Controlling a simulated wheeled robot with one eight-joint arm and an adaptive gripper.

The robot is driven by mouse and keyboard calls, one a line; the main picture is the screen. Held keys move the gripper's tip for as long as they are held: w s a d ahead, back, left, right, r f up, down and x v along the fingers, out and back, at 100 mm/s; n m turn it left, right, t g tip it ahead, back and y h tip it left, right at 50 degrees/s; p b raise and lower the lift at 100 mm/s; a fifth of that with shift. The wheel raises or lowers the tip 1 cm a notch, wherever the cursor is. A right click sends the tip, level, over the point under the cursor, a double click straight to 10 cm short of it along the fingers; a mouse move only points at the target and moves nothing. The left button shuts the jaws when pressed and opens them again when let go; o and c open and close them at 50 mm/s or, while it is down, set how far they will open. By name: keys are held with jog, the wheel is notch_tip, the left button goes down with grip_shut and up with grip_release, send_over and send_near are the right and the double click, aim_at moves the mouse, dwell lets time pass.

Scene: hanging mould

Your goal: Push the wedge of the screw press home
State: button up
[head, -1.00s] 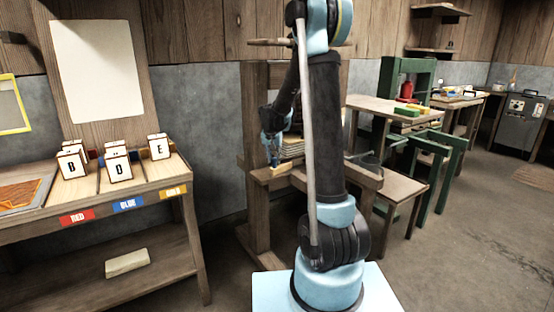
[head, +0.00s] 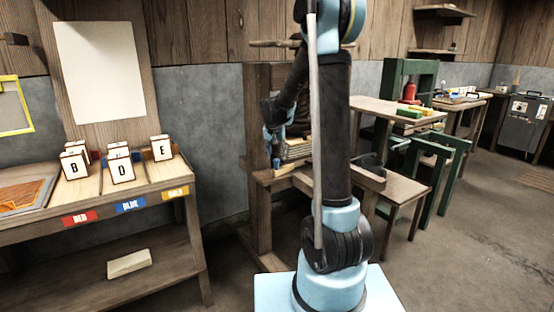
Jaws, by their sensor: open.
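The wooden screw press (head: 257,215) stands behind my arm, with a thick post on its left and a beam across its front. A stack of pale layers (head: 297,149) lies in it, partly hidden by my arm. A small pale wooden piece, which looks like the wedge (head: 285,169), lies on the beam at the left, just below and to the right of my fingertips. My gripper (head: 276,160) points down beside it and is open. It is small in the picture, and I cannot tell whether it touches the wedge or how deep the wedge sits.
At the left, a sloped bench (head: 150,182) carries letter blocks and colour labels. To the right of the press are a low wooden bench (head: 400,188), a green frame (head: 440,165) and a table with small items (head: 385,108). Open floor lies at the front right.

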jog(key=v, duration=0.8)
jog(key=shift+r, duration=0.15)
jog(key=s+d+n+g, duration=0.1)
jog(key=s+d, duration=0.3)
jog(key=s, duration=0.7)
jog(key=s+d+n, duration=0.1)
jog(key=s+d, duration=0.3)
jog(key=s, duration=0.8)
jog(key=s+f+n, duration=0.1)
jog(key=s+f, duration=0.4)
jog(key=s, duration=0.4)
jog(key=s+d+f+g+y, duration=0.1)
jog(key=s+f, duration=0.5)
jog(key=s, duration=0.3)
jog(key=shift+s+d+n, duration=0.2)
jog(key=shift+s+n, duration=0.15)
jog(key=shift+n, duration=0.05)
